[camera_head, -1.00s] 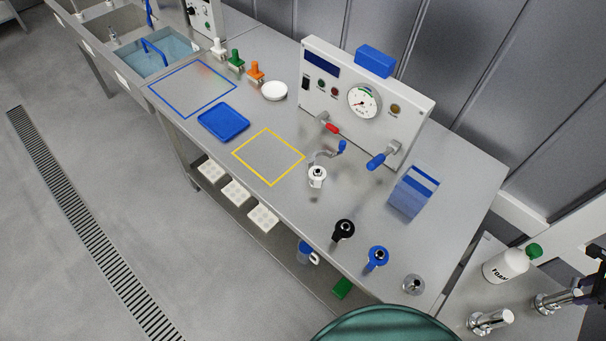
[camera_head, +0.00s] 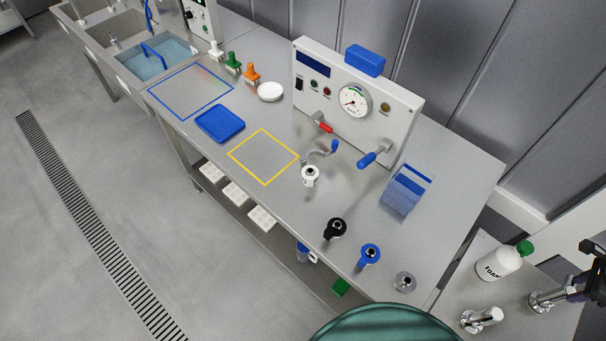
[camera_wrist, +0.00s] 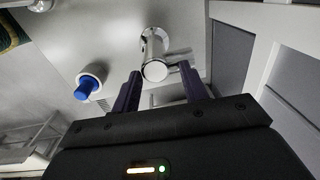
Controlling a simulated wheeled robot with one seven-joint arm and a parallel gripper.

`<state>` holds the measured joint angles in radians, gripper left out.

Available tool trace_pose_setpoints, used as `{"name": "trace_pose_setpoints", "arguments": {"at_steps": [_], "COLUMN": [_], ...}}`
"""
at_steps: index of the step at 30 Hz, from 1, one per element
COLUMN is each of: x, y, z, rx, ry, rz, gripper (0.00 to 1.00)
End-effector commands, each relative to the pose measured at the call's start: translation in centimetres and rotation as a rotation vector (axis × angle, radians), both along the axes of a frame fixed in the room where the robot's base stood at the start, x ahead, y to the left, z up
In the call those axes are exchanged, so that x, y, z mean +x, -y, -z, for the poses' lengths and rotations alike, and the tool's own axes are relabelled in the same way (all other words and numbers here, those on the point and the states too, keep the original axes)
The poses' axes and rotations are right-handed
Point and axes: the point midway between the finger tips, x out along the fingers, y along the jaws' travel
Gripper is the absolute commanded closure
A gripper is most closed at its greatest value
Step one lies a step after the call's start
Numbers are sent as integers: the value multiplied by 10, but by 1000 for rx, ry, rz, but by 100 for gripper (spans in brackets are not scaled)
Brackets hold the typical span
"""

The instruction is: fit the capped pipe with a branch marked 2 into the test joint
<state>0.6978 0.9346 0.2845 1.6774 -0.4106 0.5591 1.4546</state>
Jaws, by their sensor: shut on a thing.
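A chrome capped pipe with a side branch (camera_head: 546,300) is at the right edge of the head view, over the side table. My gripper (camera_head: 573,294) is shut on it; in the wrist view the pipe (camera_wrist: 154,54) sits between the two dark fingertips (camera_wrist: 160,77). No number can be read on it. A second chrome pipe (camera_head: 482,319) lies to its left on the side table. On the bench, a white fitting (camera_head: 311,175) stands below a curved metal tube at the gauge panel; I cannot tell whether this is the test joint.
The gauge panel (camera_head: 352,103) has red and blue handles. Black (camera_head: 335,229), blue (camera_head: 369,256) and grey (camera_head: 404,282) fittings line the bench's right part, beside a blue holder (camera_head: 405,190). A white bottle (camera_head: 498,262) stands near my gripper. The yellow-outlined area (camera_head: 263,157) is empty.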

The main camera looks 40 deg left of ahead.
Motion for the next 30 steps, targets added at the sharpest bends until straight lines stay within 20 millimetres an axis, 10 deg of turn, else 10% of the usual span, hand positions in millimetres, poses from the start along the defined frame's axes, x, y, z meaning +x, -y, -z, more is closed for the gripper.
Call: {"name": "trace_pose_setpoints", "arguments": {"at_steps": [1,30], "x": [-21,-23], "y": [-4,-20], "z": [23,-22], "rx": [14,3], "ry": [-50,-38], "rz": [-3,-12], "gripper": [80,100]}}
